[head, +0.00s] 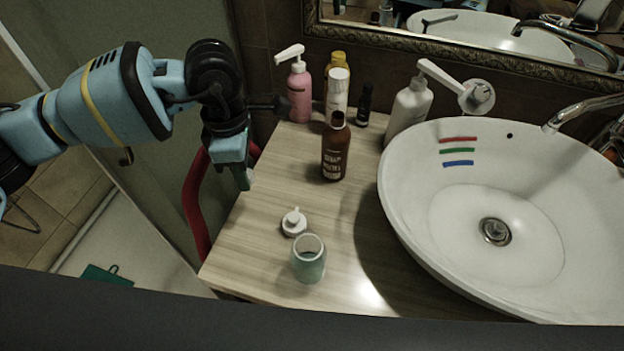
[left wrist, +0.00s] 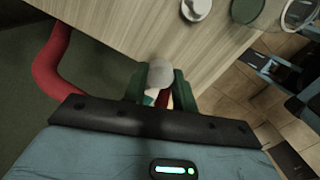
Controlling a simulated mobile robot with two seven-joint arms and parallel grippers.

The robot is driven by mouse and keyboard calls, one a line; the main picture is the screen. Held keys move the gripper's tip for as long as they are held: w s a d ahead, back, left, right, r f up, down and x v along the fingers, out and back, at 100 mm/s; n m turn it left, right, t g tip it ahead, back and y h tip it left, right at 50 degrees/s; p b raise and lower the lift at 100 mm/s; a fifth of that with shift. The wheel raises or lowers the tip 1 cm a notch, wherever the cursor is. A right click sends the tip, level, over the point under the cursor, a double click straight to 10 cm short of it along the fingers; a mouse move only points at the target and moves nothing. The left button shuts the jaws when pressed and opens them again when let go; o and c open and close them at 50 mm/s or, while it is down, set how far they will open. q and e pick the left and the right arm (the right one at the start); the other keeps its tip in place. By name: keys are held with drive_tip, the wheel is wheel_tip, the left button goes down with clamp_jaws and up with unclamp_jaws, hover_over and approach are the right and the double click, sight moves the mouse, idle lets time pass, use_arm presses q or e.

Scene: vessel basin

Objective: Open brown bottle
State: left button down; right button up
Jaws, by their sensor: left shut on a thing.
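The brown bottle (head: 335,155) stands upright on the wooden counter, in front of the other bottles. Its neck shows a brown rim with no cap on it. My left gripper (head: 243,180) is over the counter's left edge, to the left of the bottle and apart from it. In the left wrist view its fingers are shut on a pale, round, cap-like thing (left wrist: 160,73). The lower part of that thing is hidden between the fingers.
A white pump top (head: 294,222) and a teal open container (head: 309,262) stand on the front of the counter (head: 262,255). A pink pump bottle (head: 299,92), a white-capped bottle (head: 337,92) and a small dark bottle (head: 364,105) stand behind. The basin (head: 405,190) is at right.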

use_arm(q)
drive_tip(key=w+d+n, duration=0.2)
drive_tip(key=n, duration=0.5)
drive_tip(key=n+b, duration=0.2)
drive_tip(key=n, duration=1.8)
hover_over(295, 189)
drive_tip(key=shift+r+t+y, duration=0.15)
drive_tip(key=shift+t+y, duration=0.15)
use_arm(e)
drive_tip(key=shift+s+a+f, duration=0.1)
drive_tip(key=shift+s+f, duration=0.65)
drive_tip(key=shift+f, duration=0.35)
use_arm(q)
drive_tip(key=shift+f, duration=5)
use_arm(e)
drive_tip(key=shift+s+f+g, duration=0.2)
drive_tip(key=shift+f+g, duration=0.1)
use_arm(q)
drive_tip(key=shift+f, duration=0.1)
drive_tip(key=c, duration=1.1)
unclamp_jaws()
drive_tip(key=shift+f, duration=0.1)
